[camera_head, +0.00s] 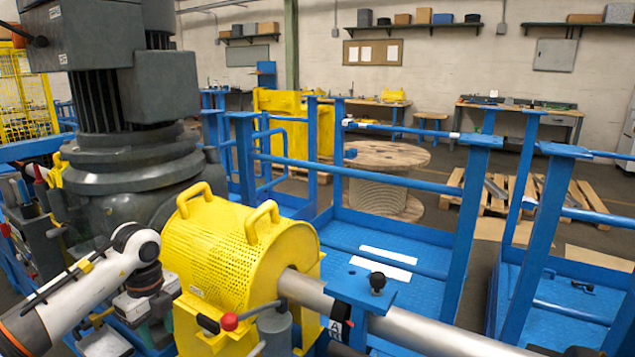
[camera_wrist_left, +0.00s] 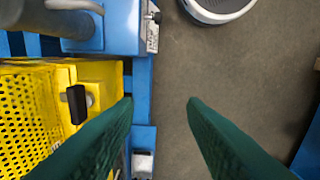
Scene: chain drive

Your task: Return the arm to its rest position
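My left arm (camera_head: 85,290) comes in from the left of the head view, bent at a white joint beside the yellow perforated guard (camera_head: 215,255). My left gripper shows in the left wrist view (camera_wrist_left: 159,100) as two dark green fingers spread wide apart, with only floor between them. The fingers are empty and touch nothing that I can see. In the head view I cannot make out the fingertips. The guard also shows in the wrist view (camera_wrist_left: 30,115), to the left of the fingers. My right arm and gripper are in neither view.
A large grey motor and gearbox (camera_head: 130,165) stands behind my left arm. A red-knobbed lever (camera_head: 229,321) and a steel shaft (camera_head: 410,325) are in front of and beside the guard. Blue railings (camera_head: 350,173) surround a blue platform. Bare floor (camera_wrist_left: 225,75) lies below the wrist camera.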

